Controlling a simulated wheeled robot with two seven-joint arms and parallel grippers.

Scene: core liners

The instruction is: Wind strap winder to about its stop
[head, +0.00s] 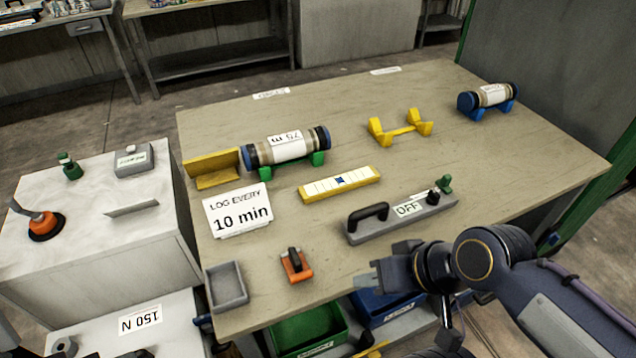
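An orange, crank-like device (43,223) with a black round base and a grey handle stands on the pale cabinet at the left; it looks like the strap winder. A smaller orange block with a black lever (296,264) lies near the table's front edge. I cannot tell for sure which is the winder. My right gripper (364,279) is over the table's front edge, right of the small orange block and apart from it. Nothing shows in its fingers; their gap is unclear.
The table (240,115) holds a liner in a green cradle (288,147), another in a blue cradle (490,97), an empty yellow cradle (400,127), a yellow level bar (340,184), a handled grey tool (400,215) and a grey tray (228,285). Bins (308,330) sit below.

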